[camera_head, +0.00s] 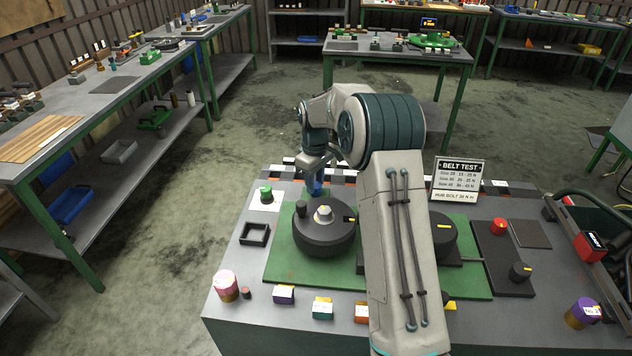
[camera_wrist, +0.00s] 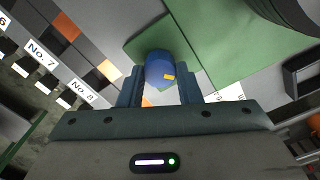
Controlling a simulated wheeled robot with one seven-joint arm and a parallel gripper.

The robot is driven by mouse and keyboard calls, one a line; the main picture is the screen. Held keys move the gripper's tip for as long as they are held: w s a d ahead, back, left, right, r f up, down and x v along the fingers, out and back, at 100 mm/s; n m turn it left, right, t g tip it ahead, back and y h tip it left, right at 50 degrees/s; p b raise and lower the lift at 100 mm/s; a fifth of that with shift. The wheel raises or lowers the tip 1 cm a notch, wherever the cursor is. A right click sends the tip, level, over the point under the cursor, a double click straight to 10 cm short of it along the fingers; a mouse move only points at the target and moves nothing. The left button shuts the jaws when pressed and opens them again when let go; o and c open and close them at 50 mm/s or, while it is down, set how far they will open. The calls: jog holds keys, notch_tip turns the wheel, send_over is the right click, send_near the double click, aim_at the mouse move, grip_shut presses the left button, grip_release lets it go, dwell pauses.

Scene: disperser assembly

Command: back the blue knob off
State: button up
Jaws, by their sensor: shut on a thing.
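The blue knob (camera_wrist: 157,62) has an orange-yellow mark and sits between the two fingers of my gripper (camera_wrist: 160,82) in the wrist view. My gripper is shut on it, one finger at each side. In the head view my gripper (camera_head: 314,172) points down at the back edge of the green plate, behind the black wheel. A bit of the blue knob (camera_head: 318,188) shows below it, partly hidden by the fingers.
A black wheel (camera_head: 325,247) with a pale hub stands on the green plate (camera_head: 287,265) just in front. A second dark wheel (camera_head: 444,236) is to the right, partly behind my arm. A small black tray (camera_head: 255,235) and a "BELT TEST" sign (camera_head: 458,178) stand nearby.

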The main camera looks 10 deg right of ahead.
jog(key=n, duration=0.3)
jog(key=shift+r+n, duration=0.1)
jog(key=shift+n, duration=2.1)
jog(key=shift+a, duration=0.1)
jog(key=o, duration=1)
jog(key=shift+r+b, duration=0.4)
jog(key=shift+r, duration=6.5)
